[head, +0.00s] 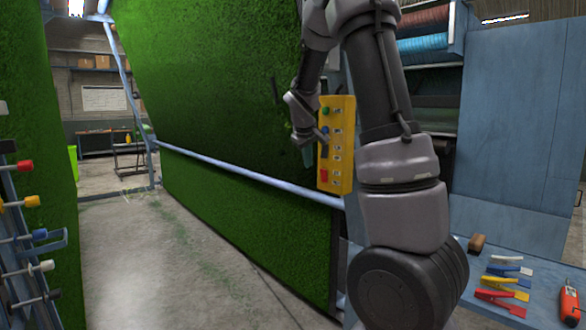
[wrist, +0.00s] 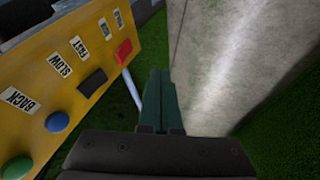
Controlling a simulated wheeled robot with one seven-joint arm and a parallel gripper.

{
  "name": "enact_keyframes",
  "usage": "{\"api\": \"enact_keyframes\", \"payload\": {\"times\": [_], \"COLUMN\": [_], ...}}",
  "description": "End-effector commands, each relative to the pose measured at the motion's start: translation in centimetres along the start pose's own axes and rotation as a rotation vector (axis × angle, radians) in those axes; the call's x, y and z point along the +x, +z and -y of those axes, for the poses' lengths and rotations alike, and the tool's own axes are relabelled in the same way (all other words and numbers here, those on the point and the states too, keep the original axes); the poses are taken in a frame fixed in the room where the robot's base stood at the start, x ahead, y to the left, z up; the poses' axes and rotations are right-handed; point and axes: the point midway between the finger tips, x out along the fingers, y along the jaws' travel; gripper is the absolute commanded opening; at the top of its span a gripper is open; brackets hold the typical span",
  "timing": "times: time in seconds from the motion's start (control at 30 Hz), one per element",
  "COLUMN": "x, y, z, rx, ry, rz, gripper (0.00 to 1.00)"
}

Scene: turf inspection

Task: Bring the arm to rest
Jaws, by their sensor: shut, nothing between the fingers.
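My gripper (head: 308,155) is in front of the green turf wall, just left of a yellow control box in the head view. In the wrist view its two dark green fingers (wrist: 160,100) are together, with nothing between them. The yellow control box (head: 345,150) hangs upright behind my arm in the head view. In the wrist view the box (wrist: 95,75) fills the upper left, with a red button, a black switch, a blue button and a green button. Labels there read BACK, SLOW and FEST or similar. I cannot tell whether a finger touches the box.
A turf panel (head: 240,220) with a pale blue rail stands behind the gripper. A blue bench (head: 500,262) at the right holds clips, a brush-like block and an orange tool (head: 569,303). A rack with coloured knobs (head: 25,200) is at the left. The concrete floor between is clear.

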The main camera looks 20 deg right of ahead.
Motion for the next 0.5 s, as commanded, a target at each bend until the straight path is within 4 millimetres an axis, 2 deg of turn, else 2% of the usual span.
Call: {"api": "enact_keyframes", "payload": {"times": [0.17, 0.27, 0.37, 0.5], "x": [-0.2, -1.7, -4.7, -10.4], "y": [0.1, 1.0, 2.7, 6.0], "z": [0.0, 0.2, 0.8, 2.7], "rx": [0.010, 0.062, 0.163, 0.334], "ry": [-0.005, -0.037, -0.100, -0.216], "rz": [-0.002, -0.007, -0.019, -0.037], "gripper": [0.00, 0.00, 0.00, 0.00]}}
